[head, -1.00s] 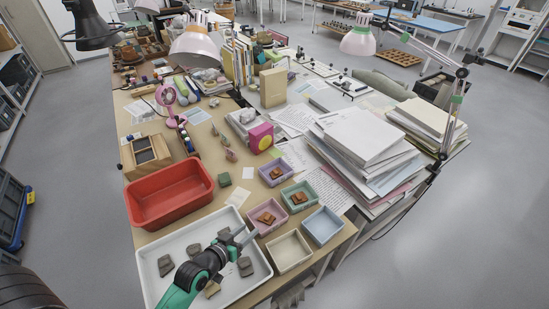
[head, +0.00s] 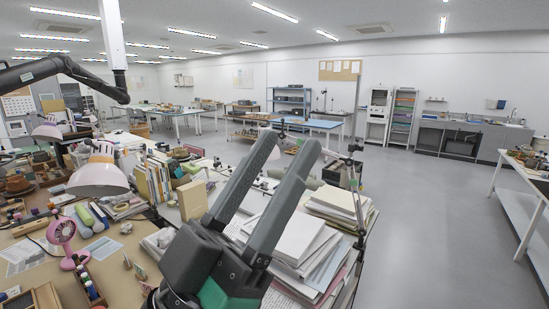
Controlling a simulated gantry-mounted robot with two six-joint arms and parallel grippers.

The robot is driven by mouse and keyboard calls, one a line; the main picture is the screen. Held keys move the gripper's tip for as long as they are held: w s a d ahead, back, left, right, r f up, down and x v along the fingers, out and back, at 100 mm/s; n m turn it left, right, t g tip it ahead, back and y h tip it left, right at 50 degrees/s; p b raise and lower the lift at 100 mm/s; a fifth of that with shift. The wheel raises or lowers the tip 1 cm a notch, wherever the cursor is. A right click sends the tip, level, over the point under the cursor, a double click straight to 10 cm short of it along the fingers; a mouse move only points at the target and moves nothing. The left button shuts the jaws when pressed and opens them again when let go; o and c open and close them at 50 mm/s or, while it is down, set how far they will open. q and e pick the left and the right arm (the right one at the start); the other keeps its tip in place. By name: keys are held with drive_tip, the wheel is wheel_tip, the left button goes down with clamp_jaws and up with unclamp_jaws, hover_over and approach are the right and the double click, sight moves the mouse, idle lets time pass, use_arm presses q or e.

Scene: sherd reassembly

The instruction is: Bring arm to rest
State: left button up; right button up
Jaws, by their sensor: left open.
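My left gripper (head: 291,145) is large and close to the camera in the middle of the head view. Its two grey fingers point up and to the right, with a gap between them and nothing held. It is raised in front of the desk and hides part of the papers and books behind it. The sherds, white tray and small boxes are not in the view. My right gripper is not in view.
Stacked papers (head: 290,240) lie right of the gripper. Open grey floor (head: 440,220) lies to the right.

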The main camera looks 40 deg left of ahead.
use_arm(q)
drive_tip(key=shift+s+d+r+h, duration=0.3)
drive_tip(key=shift+s+r, duration=0.15)
drive_tip(key=shift+r, duration=0.1)
drive_tip(key=shift+r, duration=0.1)
